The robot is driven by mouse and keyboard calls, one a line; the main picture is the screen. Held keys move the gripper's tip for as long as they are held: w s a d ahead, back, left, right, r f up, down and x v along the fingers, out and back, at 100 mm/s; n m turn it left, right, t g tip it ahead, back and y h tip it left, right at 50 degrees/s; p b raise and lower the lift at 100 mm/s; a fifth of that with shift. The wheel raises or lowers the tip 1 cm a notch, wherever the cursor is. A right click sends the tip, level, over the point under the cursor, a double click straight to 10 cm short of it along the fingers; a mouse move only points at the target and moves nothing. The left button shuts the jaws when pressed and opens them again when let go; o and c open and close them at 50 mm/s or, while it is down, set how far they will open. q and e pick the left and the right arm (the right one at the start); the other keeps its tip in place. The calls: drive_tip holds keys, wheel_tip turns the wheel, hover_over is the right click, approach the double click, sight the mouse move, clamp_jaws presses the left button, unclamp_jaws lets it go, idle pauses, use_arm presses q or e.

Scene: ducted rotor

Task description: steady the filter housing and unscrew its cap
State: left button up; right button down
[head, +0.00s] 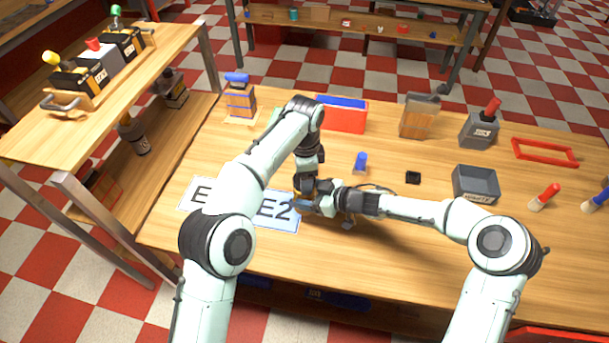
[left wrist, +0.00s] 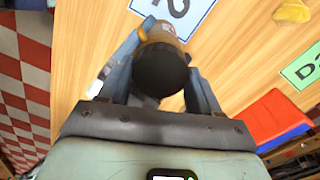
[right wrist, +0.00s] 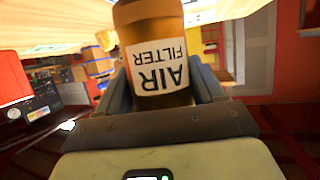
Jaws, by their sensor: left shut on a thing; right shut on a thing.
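The filter housing (right wrist: 160,55) is an amber-brown cylinder with a white "AIR FILTER" label, upside down in the right wrist view. My right gripper (right wrist: 160,92) is shut on its side. In the left wrist view the dark round cap (left wrist: 160,72) faces the camera, with the amber housing (left wrist: 160,30) beyond it. My left gripper (left wrist: 163,62) is shut on the cap, one finger on each side. In the head view my right gripper (head: 318,203) comes in from the right, under my left gripper (head: 308,180). The grippers hide most of the housing there.
A red bin (head: 342,117), a blue-topped piece (head: 361,161) and a grey box (head: 475,184) stand on the table. The front right of the table is clear.

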use_arm(q)
drive_tip(key=shift+w+n, duration=0.1)
drive_tip(key=shift+n, duration=0.2)
drive_tip(key=o, duration=1.2)
